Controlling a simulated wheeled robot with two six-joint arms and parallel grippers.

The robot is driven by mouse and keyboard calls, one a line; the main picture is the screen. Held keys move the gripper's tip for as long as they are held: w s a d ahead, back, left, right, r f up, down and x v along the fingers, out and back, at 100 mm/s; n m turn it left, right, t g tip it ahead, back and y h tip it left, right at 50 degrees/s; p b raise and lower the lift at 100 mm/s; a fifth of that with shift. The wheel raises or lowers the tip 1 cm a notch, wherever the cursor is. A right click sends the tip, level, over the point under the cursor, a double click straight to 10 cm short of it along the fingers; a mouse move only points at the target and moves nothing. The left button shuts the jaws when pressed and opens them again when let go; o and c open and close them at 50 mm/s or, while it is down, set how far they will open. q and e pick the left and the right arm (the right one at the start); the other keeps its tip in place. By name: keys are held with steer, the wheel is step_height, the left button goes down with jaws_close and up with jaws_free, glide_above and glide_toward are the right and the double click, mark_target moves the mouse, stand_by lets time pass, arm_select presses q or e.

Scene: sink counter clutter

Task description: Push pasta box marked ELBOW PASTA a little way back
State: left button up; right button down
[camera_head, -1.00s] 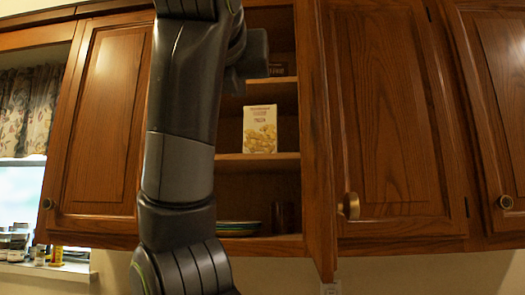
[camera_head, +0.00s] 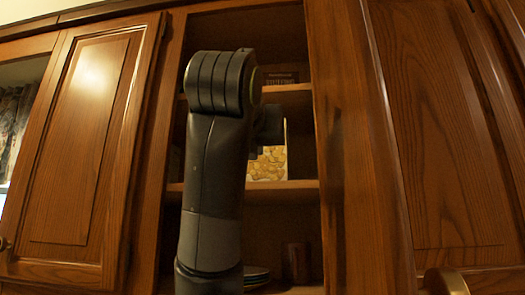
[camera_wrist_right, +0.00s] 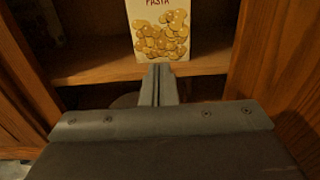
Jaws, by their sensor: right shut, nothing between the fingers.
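The pasta box (camera_head: 268,165) stands upright on the middle shelf (camera_head: 295,186) of the open cabinet. My arm covers its left and upper parts in the head view. In the right wrist view the box (camera_wrist_right: 162,35) shows pasta pieces on its front and the word PASTA; its top is cut off. My right gripper (camera_wrist_right: 160,68) is shut and empty. Its fingertips point at the lower front of the box, near the shelf's front edge; I cannot tell whether they touch it. My left gripper is not in view.
The cabinet door (camera_head: 365,150) stands open to the right of the opening. A dark box (camera_head: 282,77) is on the shelf above. Stacked plates (camera_head: 257,276) and a brown cup (camera_head: 297,262) are below. Shelf space beside the pasta box looks clear in the wrist view.

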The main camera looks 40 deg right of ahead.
mark_target(264, 166)
steer(key=p+x, duration=0.4)
steer(key=x, duration=0.5)
steer(key=shift+d, duration=0.15)
steer(key=shift+w+d+p, duration=0.2)
steer(key=shift+p, duration=0.15)
steer(key=shift+a, duration=0.1)
steer(key=shift+x, duration=1.95)
steer(key=shift+a, duration=0.1)
